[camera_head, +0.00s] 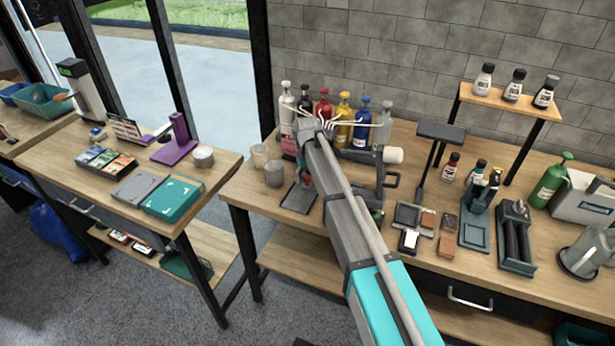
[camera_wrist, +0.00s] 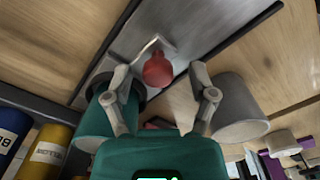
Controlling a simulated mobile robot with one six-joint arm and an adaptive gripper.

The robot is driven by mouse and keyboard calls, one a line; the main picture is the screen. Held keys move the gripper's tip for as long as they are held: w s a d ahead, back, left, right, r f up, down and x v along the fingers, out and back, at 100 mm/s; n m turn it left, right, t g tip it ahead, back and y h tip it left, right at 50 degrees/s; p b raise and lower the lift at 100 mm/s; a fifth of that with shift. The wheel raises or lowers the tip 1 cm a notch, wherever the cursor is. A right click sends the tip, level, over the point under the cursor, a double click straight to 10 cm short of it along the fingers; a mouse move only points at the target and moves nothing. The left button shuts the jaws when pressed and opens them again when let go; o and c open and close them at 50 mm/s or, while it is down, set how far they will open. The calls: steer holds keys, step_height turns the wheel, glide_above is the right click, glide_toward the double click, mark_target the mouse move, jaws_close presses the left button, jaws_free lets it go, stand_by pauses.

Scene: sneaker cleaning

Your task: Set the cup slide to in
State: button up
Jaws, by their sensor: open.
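In the wrist view a red rounded knob (camera_wrist: 158,70) is joined to a bent light metal bracket (camera_wrist: 150,45) over a grey metal plate (camera_wrist: 205,25). I take this to be the cup slide, but cannot tell how far in or out it stands. My gripper (camera_wrist: 160,74) is open, with one finger on each side of the knob; contact is not clear. A grey cup (camera_wrist: 240,108) stands right of the fingers.
In the head view a grey cup (camera_head: 274,174) and a beige cup (camera_head: 260,155) stand left of my arm. Several bottles, including a yellow one (camera_head: 343,107), line the wall behind.

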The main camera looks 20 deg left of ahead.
steer(key=s, duration=1)
steer(key=shift+a, duration=0.3)
steer(key=shift+w+a+r+p, duration=0.1)
steer(key=shift+w+r+p, duration=0.1)
steer(key=shift+r+p, duration=0.45)
step_height(320, 180, up, 12)
steer(key=p, duration=1.2)
steer(key=shift+s+r, duration=0.25)
steer(key=shift+s, duration=0.05)
steer(key=shift+s, duration=0.5)
